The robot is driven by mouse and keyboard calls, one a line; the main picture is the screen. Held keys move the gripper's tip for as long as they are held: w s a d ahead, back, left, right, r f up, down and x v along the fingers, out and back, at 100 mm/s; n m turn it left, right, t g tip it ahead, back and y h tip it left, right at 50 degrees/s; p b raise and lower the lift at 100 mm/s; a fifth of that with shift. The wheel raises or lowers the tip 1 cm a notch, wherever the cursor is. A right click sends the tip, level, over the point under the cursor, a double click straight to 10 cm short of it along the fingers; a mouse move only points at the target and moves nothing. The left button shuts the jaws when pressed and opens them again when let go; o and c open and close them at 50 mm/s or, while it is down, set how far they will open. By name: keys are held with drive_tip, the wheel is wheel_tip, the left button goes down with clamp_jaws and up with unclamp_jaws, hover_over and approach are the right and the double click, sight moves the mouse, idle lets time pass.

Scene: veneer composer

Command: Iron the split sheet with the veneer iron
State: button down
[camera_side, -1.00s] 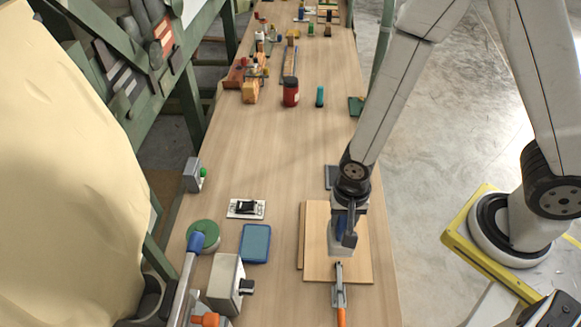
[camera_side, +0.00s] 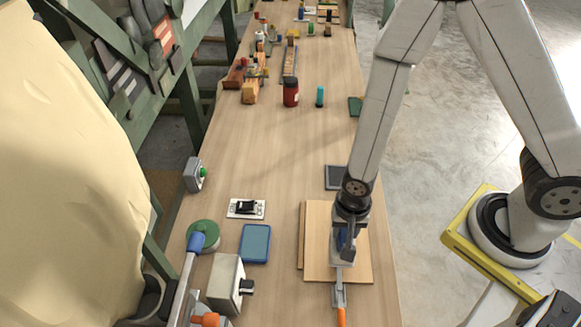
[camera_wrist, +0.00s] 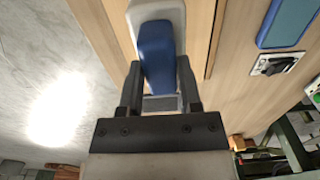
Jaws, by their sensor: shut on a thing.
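The split sheet (camera_side: 318,240) is a pale wood panel lying flat on the bench near its right edge; it also shows in the wrist view (camera_wrist: 200,35). My gripper (camera_side: 345,232) is over the sheet's right part. It is shut on the blue handle (camera_wrist: 156,52) of the veneer iron, between both fingers in the wrist view. The iron's light grey body (camera_wrist: 157,12) shows beyond the handle. In the side view the iron is largely hidden by my gripper, and I cannot tell whether its sole touches the sheet. Any split under it is hidden.
An orange-handled clamp (camera_side: 339,292) sits at the sheet's front edge. A dark grey pad (camera_side: 335,177) lies behind the sheet. A blue pad (camera_side: 255,243), a black switch on a white plate (camera_side: 246,208) and a grey box (camera_side: 226,283) stand to the left. The bench middle is clear.

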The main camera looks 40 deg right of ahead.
drive_tip(key=shift+f, duration=1.6)
drive_tip(key=shift+f, duration=0.15)
drive_tip(key=shift+d, duration=0.1)
drive_tip(key=shift+w+d, duration=1.1)
drive_tip(key=shift+w, duration=0.1)
drive_tip(key=shift+w+d, duration=0.1)
drive_tip(key=shift+w+d, duration=1.1)
drive_tip(key=shift+f, duration=0.1)
drive_tip(key=shift+w+d+f, duration=0.1)
drive_tip(key=shift+w+d, duration=1.1)
